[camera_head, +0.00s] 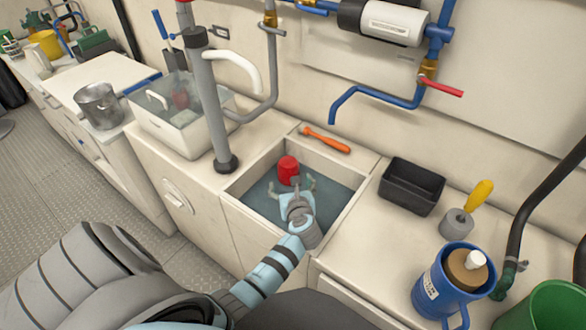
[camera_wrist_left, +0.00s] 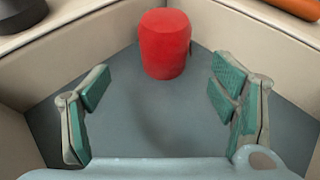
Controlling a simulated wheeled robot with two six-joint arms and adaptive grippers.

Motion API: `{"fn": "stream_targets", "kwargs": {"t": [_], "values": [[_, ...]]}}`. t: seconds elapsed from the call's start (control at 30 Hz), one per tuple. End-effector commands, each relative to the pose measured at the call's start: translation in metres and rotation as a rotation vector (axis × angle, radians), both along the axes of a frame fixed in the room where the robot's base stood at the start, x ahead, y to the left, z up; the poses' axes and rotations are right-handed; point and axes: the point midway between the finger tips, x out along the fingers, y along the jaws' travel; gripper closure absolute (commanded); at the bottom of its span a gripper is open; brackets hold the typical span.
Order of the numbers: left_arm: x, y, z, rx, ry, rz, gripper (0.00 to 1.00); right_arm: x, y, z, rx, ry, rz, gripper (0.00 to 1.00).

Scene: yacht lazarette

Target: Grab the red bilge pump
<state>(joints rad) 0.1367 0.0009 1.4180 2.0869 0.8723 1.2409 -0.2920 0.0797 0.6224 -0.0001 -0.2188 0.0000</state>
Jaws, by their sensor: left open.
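The red bilge pump (camera_head: 288,170) is a short, rounded red body standing upright in the far part of a grey-floored recessed basin (camera_head: 240,200). In the left wrist view the pump (camera_wrist_left: 165,45) stands ahead of the fingers, near the basin's far wall. My left gripper (camera_head: 291,184) is inside the basin, open and empty, just on the near side of the pump. In the left wrist view its green-padded fingers (camera_wrist_left: 160,86) are spread wide, with the pump beyond their tips and not touching them. My right gripper is not in view.
An orange-handled tool (camera_head: 326,140) lies on the ledge behind the basin. A grey vertical pump post (camera_head: 212,100) stands left of it. A black bin (camera_head: 411,186), a yellow-handled tool (camera_head: 468,208) and a blue mug-like container (camera_head: 449,285) are to the right. Basin walls surround the gripper.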

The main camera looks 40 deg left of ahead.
Motion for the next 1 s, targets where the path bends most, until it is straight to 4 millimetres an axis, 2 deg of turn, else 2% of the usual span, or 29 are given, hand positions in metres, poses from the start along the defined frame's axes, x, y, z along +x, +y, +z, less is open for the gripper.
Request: {"fn": "stream_targets", "kwargs": {"t": [0.1,0.2,0.43,0.53,0.73,0.77,1.0], "values": [[0.019,0.019,-0.013,0.006,-0.001,-0.002,0.21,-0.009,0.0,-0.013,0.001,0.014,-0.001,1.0],[0.03,0.029,-0.019,0.006,0.002,-0.003,0.21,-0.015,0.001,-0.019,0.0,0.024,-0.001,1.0],[0.06,0.052,-0.038,0.009,0.0,-0.004,0.21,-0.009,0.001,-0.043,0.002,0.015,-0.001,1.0],[0.067,0.062,-0.042,0.008,0.001,-0.001,0.21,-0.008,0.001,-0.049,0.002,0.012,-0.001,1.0],[0.069,0.063,-0.039,0.007,0.0,-0.003,0.21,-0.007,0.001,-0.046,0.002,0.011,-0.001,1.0],[0.069,0.063,-0.039,0.007,0.0,-0.003,0.23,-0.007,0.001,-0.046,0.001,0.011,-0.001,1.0],[0.069,0.063,-0.039,0.008,0.001,-0.004,0.61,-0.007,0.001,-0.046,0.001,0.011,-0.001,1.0]]}}
